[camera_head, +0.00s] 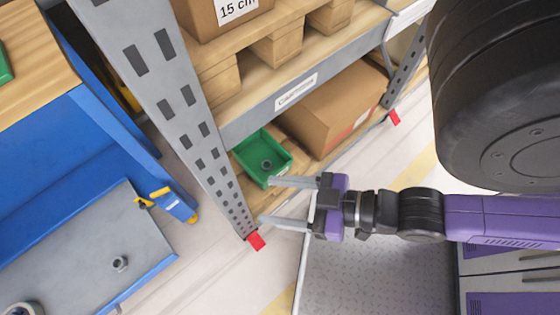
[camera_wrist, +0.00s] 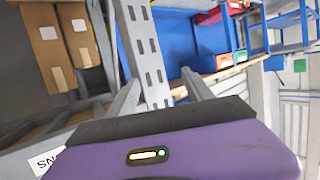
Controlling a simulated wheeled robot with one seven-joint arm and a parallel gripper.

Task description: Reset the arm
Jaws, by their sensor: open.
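My gripper (camera_head: 268,201) is open and empty in the head view. Its two grey fingers point left toward the lower shelf of the rack and its grey upright. The upper finger appears close to a green bin (camera_head: 263,158), though the picture does not show whether they touch. The green bin sits on the lower shelf and holds a small dark round part (camera_head: 266,165). In the wrist view, my gripper (camera_wrist: 160,95) shows its two fingers spread apart with the rack's perforated upright (camera_wrist: 147,55) beyond them.
The rack upright (camera_head: 170,100) stands just left of the gripper. A cardboard box (camera_head: 330,108) sits beside the green bin. A blue workbench (camera_head: 75,150) with a grey lower shelf (camera_head: 75,255) is at left. Pale floor (camera_head: 215,260) is open between bench and rack.

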